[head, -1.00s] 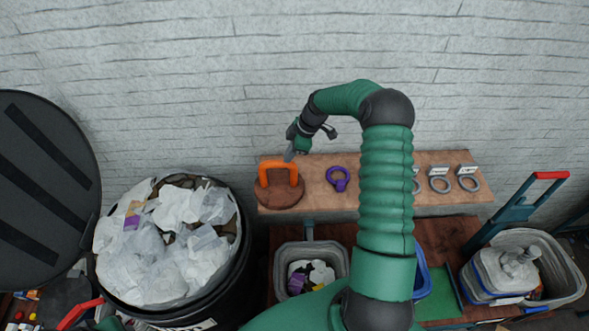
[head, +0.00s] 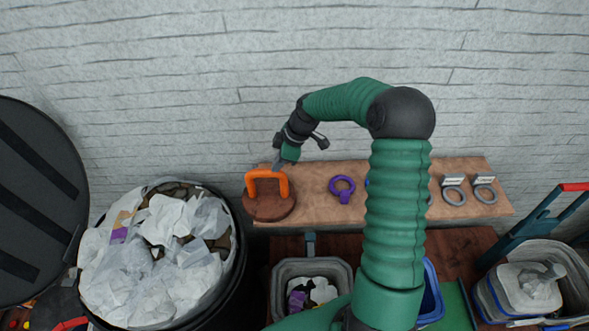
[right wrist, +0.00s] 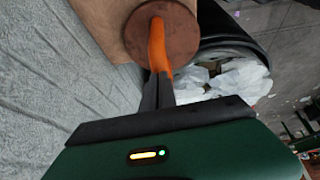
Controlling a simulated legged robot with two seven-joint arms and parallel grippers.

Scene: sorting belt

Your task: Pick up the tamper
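The tamper (head: 269,206) has an orange arched handle on a round brown wooden disc. It is at the left end of the wooden shelf in the head view, its disc reaching past the shelf's left edge. My right gripper (head: 279,164) is at the right side of the handle's top. In the right wrist view, its dark fingers (right wrist: 158,92) are close together on the orange handle, with the tamper's disc (right wrist: 172,32) beyond them. Whether the disc touches the shelf is unclear. My left gripper does not show.
The wooden shelf (head: 315,205) runs along the grey wall. It holds a purple ring (head: 342,188) and grey rings (head: 453,195) further right. A black bin of crumpled paper (head: 240,262) stands left below. A grey tub (head: 283,284) is below the shelf.

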